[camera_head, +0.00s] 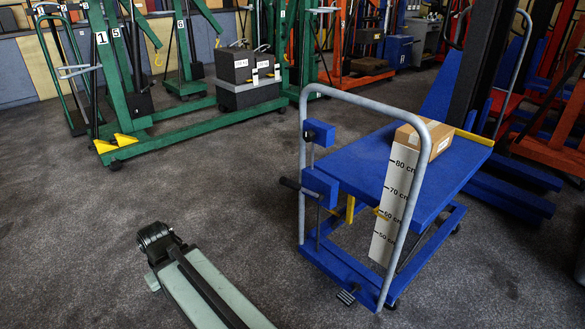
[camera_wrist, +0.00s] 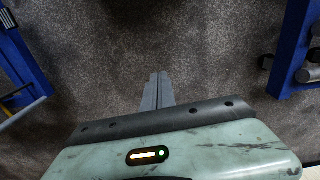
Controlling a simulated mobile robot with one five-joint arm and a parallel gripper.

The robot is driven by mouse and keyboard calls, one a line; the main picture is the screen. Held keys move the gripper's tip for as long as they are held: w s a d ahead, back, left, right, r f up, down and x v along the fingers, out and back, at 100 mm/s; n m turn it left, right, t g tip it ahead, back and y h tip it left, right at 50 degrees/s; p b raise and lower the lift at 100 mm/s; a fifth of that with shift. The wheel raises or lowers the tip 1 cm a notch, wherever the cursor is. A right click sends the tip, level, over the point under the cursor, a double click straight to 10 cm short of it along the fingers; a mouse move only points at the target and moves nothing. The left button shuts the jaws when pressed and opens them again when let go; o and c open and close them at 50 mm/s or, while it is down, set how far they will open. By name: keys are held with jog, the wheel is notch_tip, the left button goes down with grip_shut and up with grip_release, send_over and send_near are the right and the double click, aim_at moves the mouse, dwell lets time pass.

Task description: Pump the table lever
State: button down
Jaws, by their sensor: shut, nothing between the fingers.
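The blue lift table (camera_head: 350,165) stands at the right in the head view, with a bent grey push handle (camera_head: 302,130). A dark lever (camera_head: 297,186) sticks out to the left from a blue block on the handle's left post. A small dark pedal (camera_head: 346,297) shows low at the table's near end. In the wrist view my gripper (camera_wrist: 158,88) is shut and empty over bare grey floor. Blue frame parts show apart from it at the left (camera_wrist: 22,65) and right (camera_wrist: 296,45). I cannot tell my fingertips in the head view.
A cardboard box (camera_head: 424,138) lies on the table top beside a white height scale (camera_head: 396,205). Green lifts (camera_head: 130,80) with a dark grey block (camera_head: 247,68) stand at the back left. Orange lifts (camera_head: 560,125) stand at the right.

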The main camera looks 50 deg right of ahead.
jog(key=shift+a, duration=0.1)
jog(key=w+d+r+n+y+p, duration=0.2)
jog(key=w+d+r+n+p, duration=0.15)
jog(key=w+r+p, duration=0.3)
jog(key=w+d+r+t+y+p, duration=0.1)
jog(key=d+r+p, duration=0.45)
jog(key=d, duration=0.25)
jog(key=d+r+t+p, duration=0.1)
jog(key=d+r+p, duration=0.4)
jog(key=d+r, duration=0.3)
jog(key=s+d+r+m+t+p, duration=0.1)
jog(key=s+d+r+p, duration=0.3)
jog(key=d, duration=0.6)
jog(key=s+d+r+m+p, duration=0.2)
jog(key=s+d+r+p, duration=0.3)
jog(key=d, duration=0.5)
jog(key=s+d+r+m+t+p, duration=0.1)
jog(key=s+d+r+p, duration=0.4)
jog(key=d, duration=0.6)
jog(key=shift+s+r+m+t+h+p, duration=0.25)
jog(key=shift+s+m+h+p, duration=0.25)
jog(key=shift+s, duration=0.45)
